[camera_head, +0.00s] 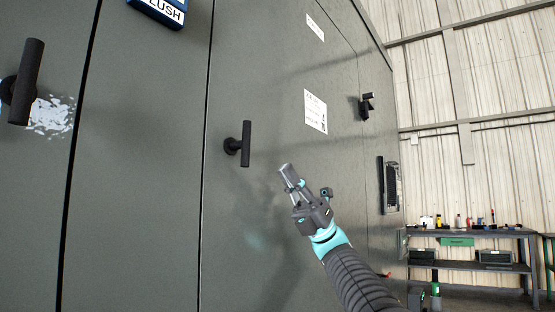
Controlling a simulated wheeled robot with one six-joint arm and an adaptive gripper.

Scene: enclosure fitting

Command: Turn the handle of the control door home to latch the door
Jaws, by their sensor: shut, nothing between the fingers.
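A black T-shaped handle (246,144) stands out from a grey cabinet door (262,240) in the middle of the view. Its bar is close to upright. My gripper (287,172) is to the right of this handle and a little lower, apart from it in the picture. Its fingers are shut and empty, pointing up and left toward the door. I cannot read a label that names the control door. The door looks flush with its neighbour along the dark seam (206,130).
Another black handle (22,82), slightly tilted, is at the far left beside a scuffed white patch (52,118). A third handle (366,106) is at the right. A white notice (316,111) is on the cabinet. A workbench (470,233) with tools stands at the back right.

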